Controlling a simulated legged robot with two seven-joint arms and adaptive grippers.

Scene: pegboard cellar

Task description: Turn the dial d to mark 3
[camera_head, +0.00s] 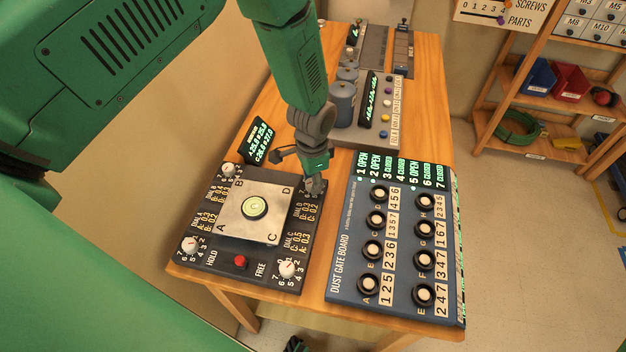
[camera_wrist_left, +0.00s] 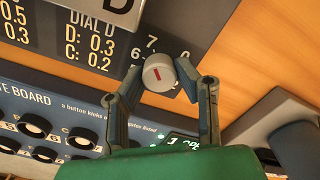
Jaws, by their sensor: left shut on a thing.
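Dial d is a round pale knob with a red line on its face, seen in the left wrist view (camera_wrist_left: 152,66). It sits by the "DIAL D" print, with marks 6, 7 and 0 readable around it; mark 3 is hidden or out of view there. I cannot tell which mark the red line points to. My left gripper (camera_head: 314,186) reaches down to the D corner of the dark dial panel (camera_head: 205,262) and mostly hides the knob in the head view. In the left wrist view its two fingers (camera_wrist_left: 160,76) close on the knob's sides.
A square plate (camera_head: 240,228) lettered A to D with a green centre lies on the panel. Other white dials (camera_head: 287,269) stand at its corners, with a red button (camera_head: 240,262) in front. The blue dust gate board (camera_head: 345,250) is close on the right. A small display (camera_head: 262,142) stands behind.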

